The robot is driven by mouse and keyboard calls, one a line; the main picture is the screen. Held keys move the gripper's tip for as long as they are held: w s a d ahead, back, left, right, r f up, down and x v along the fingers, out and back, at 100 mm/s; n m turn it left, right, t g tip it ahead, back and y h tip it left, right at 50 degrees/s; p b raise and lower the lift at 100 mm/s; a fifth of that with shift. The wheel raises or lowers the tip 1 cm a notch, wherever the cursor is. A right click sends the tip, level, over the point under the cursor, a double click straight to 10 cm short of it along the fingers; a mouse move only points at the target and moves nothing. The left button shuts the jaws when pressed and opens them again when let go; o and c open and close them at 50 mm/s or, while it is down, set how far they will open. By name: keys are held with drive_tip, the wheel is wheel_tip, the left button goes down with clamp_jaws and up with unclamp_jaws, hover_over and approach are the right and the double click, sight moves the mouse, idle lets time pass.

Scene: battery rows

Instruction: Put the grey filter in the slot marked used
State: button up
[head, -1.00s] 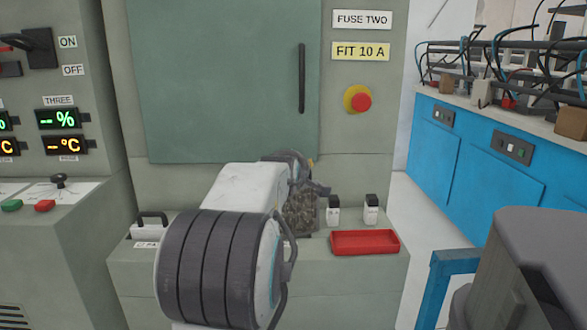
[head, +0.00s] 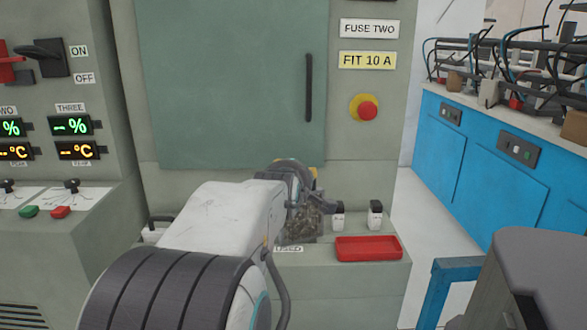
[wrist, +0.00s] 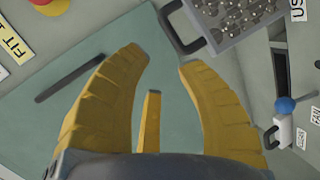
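The grey filter (head: 300,225), speckled on its face, stands upright on the ledge directly behind the "USED" label (head: 288,249) in the head view. Its foot is hidden, so I cannot tell how deep it sits in a slot. In the wrist view the filter (wrist: 238,18) is at the top right, with its black handle (wrist: 180,34) just beyond my fingertips and the "USED" label (wrist: 297,9) beside it. My gripper (wrist: 165,66) has its yellow fingers spread, with nothing between them. In the head view my gripper (head: 308,182) is just above the filter, partly hidden by my arm.
A red tray (head: 368,249) lies on the ledge right of the filter, with two small white blocks with black tops (head: 375,213) behind it. The green cabinet door (head: 230,80) rises behind. A blue-knobbed switch (wrist: 284,106) shows in the wrist view.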

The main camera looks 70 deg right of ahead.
drive_tip(key=shift+p+v, duration=0.35)
drive_tip(key=shift+v, duration=1.05)
drive_tip(key=w+a+f+t+y, duration=0.2)
drive_tip(key=w+a+f+y, duration=0.3)
drive_tip(key=w+a, duration=0.45)
drive_tip(key=w+a+f+t+y, duration=0.25)
drive_tip(key=w+a+f, duration=0.45)
drive_tip(key=a, duration=0.4)
drive_tip(key=s+a+f+g+y, duration=0.1)
drive_tip(key=s+a+f+y, duration=0.1)
drive_tip(key=a, duration=0.6)
drive_tip(key=s+a+f+g+y, duration=0.2)
drive_tip(key=a+f, duration=0.1)
drive_tip(key=a, duration=0.5)
drive_tip(key=s+a+f+g+y, duration=0.1)
drive_tip(key=s+a+f+y, duration=0.1)
drive_tip(key=a, duration=0.6)
drive_tip(key=shift+a+f, duration=0.3)
drive_tip(key=shift+f, duration=0.5)
drive_tip(key=shift+y, duration=0.25)
